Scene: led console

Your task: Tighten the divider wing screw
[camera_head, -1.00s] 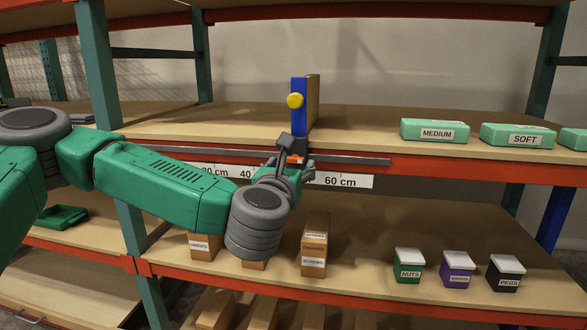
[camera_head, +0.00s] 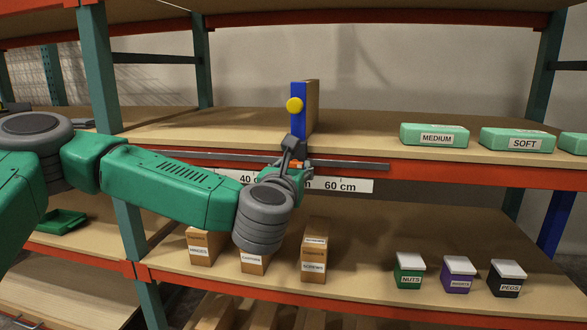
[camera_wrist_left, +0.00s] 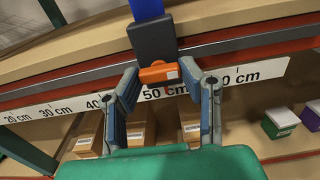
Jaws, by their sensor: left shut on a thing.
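The orange wing screw (camera_wrist_left: 160,72) is below the clamp. My left gripper (camera_wrist_left: 158,76) is shut on the wing screw, one finger at each side of it. In the head view the left gripper (camera_head: 296,165) is below the divider and partly covers the screw. My right gripper is not in view.
A grey rail (camera_head: 350,164) and a white centimetre scale (camera_head: 350,185) run along the shelf edge. Green MEDIUM (camera_head: 434,134) and SOFT (camera_head: 517,140) boxes sit at right. Small cardboard boxes (camera_head: 314,250) and lidded bins (camera_head: 457,277) stand on the lower shelf.

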